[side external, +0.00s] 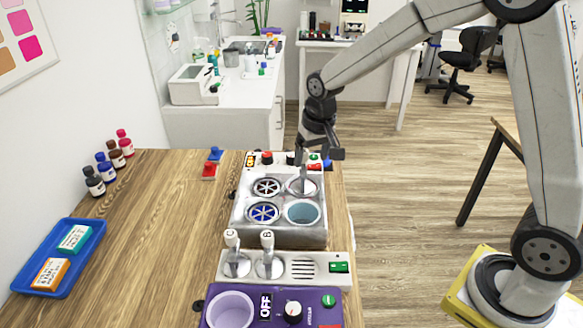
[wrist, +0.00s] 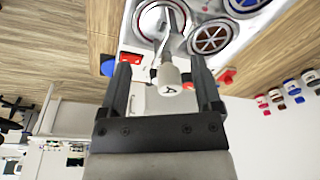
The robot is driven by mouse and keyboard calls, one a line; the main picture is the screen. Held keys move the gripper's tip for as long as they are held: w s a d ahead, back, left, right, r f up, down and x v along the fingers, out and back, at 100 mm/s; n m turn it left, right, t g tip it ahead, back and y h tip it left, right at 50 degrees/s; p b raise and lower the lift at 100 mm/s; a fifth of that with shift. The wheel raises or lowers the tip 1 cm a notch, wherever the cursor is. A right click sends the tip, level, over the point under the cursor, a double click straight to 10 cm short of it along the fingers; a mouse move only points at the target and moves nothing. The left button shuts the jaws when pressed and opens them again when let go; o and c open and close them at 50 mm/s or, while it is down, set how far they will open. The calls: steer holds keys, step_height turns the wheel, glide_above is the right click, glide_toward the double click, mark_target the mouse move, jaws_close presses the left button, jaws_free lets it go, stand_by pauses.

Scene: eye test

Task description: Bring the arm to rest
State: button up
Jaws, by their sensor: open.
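My gripper (side external: 322,152) hangs over the back right of the grey four-well unit (side external: 285,237) in the side external view. In the wrist view my gripper (wrist: 161,62) is open, its two black fingers apart. A white knob marked A (wrist: 168,82) appears between the fingers, with a visible gap on each side. It tops a metal stirrer-like tool standing in the unit's back right well (side external: 302,187). I cannot tell how far the knob is below the fingers. In the side external view the gripper partly hides this tool's top.
Similar tools C (side external: 232,239) and B (side external: 267,240) stand in a white rack (side external: 300,267), in front of the unit. A purple device (side external: 270,308) is nearest. A blue tray (side external: 62,262) and several small bottles (side external: 108,165) are at left. The wooden table's middle is clear.

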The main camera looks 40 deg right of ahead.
steer(key=s+f+n+t, duration=0.1)
steer(key=s+f+n, duration=0.2)
steer(key=s, duration=1.3)
steer(key=shift+s, duration=0.4)
